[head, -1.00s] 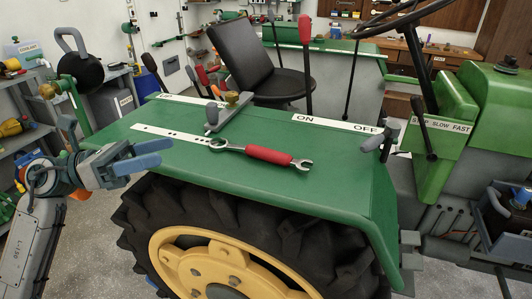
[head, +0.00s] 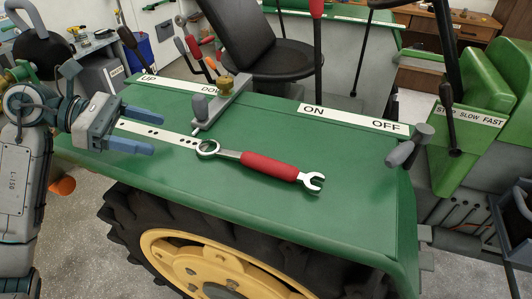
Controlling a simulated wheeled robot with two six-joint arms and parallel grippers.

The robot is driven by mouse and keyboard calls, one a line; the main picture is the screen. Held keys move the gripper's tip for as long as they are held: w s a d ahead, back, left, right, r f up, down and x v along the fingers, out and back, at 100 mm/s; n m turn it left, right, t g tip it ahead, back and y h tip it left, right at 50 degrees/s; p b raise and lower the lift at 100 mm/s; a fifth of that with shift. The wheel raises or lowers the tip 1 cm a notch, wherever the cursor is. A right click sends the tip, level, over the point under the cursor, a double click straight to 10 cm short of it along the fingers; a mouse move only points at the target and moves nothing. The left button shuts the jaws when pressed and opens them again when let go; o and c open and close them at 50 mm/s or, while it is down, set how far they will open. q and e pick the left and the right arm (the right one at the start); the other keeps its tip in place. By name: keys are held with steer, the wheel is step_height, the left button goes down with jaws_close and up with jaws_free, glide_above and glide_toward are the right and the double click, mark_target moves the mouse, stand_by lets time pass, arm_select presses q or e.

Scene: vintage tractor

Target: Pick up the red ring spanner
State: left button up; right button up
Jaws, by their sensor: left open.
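The red ring spanner (head: 269,167) lies flat on the green fender (head: 330,215) of the tractor. Its handle is red, its ring end is at the left and its open-jaw end at the right. The ring end is by the end of a white strip with holes (head: 160,131). My left gripper (head: 142,147) is open and empty, to the left of the spanner, with its blue fingers pointing right towards the ring end. It is apart from the spanner. My right gripper is not in view.
A lever with a brass knob (head: 222,97) stands just behind the ring end. A grey lever (head: 408,148) stands at the fender's right. The black seat (head: 270,60) is behind. The fender's front area is clear above the tyre (head: 130,215).

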mark_target(218, 149)
arm_select(q)
steer(key=x, duration=0.2)
steer(key=p+x, duration=0.1)
steer(key=shift+s+d+r, duration=0.2)
steer(key=shift+s+r, duration=0.05)
steer(key=shift+w+d+f, duration=0.1)
steer(key=shift+d+f, duration=0.05)
steer(key=shift+d+p, duration=0.75)
steer(key=shift+p, duration=0.25)
steer(key=p+x, duration=0.1)
steer(key=x, duration=0.2)
steer(key=shift+d+p, duration=0.1)
steer(key=shift+p, duration=0.3)
steer(key=shift+d+f, duration=0.3)
steer(key=shift+d, duration=0.05)
steer(key=shift+f, duration=0.1)
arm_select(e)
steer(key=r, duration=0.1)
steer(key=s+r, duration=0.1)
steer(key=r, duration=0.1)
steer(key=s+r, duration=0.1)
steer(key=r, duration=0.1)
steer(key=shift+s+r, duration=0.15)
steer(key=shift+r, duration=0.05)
arm_select(q)
steer(key=shift+a, duration=0.1)
steer(key=shift+c, duration=0.4)
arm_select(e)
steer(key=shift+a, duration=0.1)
